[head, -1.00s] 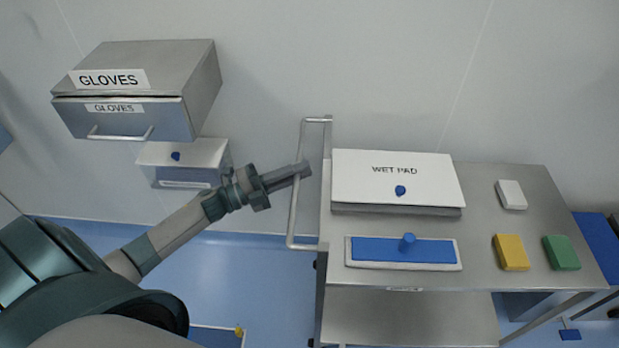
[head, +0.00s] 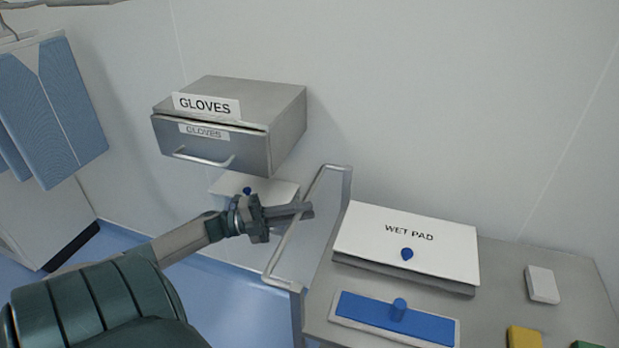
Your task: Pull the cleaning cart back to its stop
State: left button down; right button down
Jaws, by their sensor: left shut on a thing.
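The cleaning cart (head: 312,315) is a steel trolley at the lower right of the head view. Its tubular push handle (head: 283,250) stands out from its left end. On the cart top lie a white box marked WET PAD (head: 375,228) with a blue knob and a blue flat pad with a peg (head: 375,312). The cart's lower part and wheels are out of view. My right gripper is not in view.
A steel GLOVES drawer box (head: 285,110) hangs on the wall above my left gripper, with a white box (head: 225,186) below it. A white block (head: 541,284) and a yellow block (head: 523,337) lie on the cart. Blue garments (head: 60,110) hang at the far left. Blue floor shows left of the cart.

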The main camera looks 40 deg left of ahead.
pick_arm(q)
jog(key=shift+a, duration=0.1)
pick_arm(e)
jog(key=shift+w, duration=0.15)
pick_arm(q)
jog(key=c, duration=1.9)
grip_release()
jog(key=shift+c, duration=0.2)
jog(key=shift+o, duration=0.9)
jog(key=shift+s+a, duration=0.15)
jog(key=shift+a, duration=0.05)
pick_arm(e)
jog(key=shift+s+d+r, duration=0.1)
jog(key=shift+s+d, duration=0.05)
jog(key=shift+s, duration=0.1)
